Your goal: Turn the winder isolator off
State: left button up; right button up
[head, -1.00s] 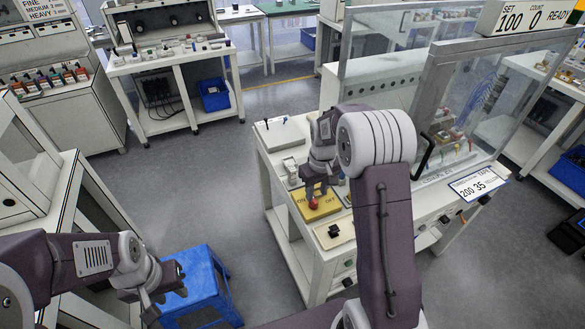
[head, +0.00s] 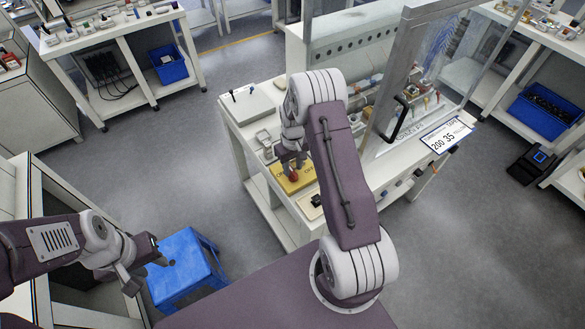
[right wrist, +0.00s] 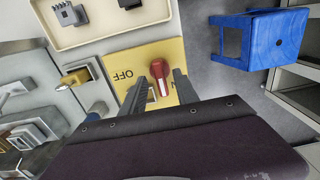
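The winder isolator is a yellow plate (head: 303,182) with a red handle (head: 294,176) on the front left of the white bench. In the right wrist view the plate (right wrist: 118,72) reads OFF on the left, and part of another word shows at right. The red handle (right wrist: 160,80) runs roughly up and down there, between my right gripper's two dark fingers (right wrist: 157,88). These fingers are apart, with a visible gap beside the handle. In the head view my right gripper (head: 291,160) is over the plate. My left gripper (head: 148,270) is empty, its fingers apart, near the blue stool.
A blue stool (head: 183,262) stands left of the bench (head: 250,140). A clear guard panel (head: 400,90) with a black handle rises on the bench, right of my right arm. Small switches and a tray surround the isolator. Grey floor (head: 150,180) is open to the left.

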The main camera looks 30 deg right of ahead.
jog(key=shift+s+f, duration=0.3)
jog(key=shift+f, duration=0.6)
pick_arm(q)
jog(key=shift+s+r, duration=0.15)
jog(key=shift+r, duration=0.05)
pick_arm(e)
jog(key=shift+w, duration=0.15)
grip_shut()
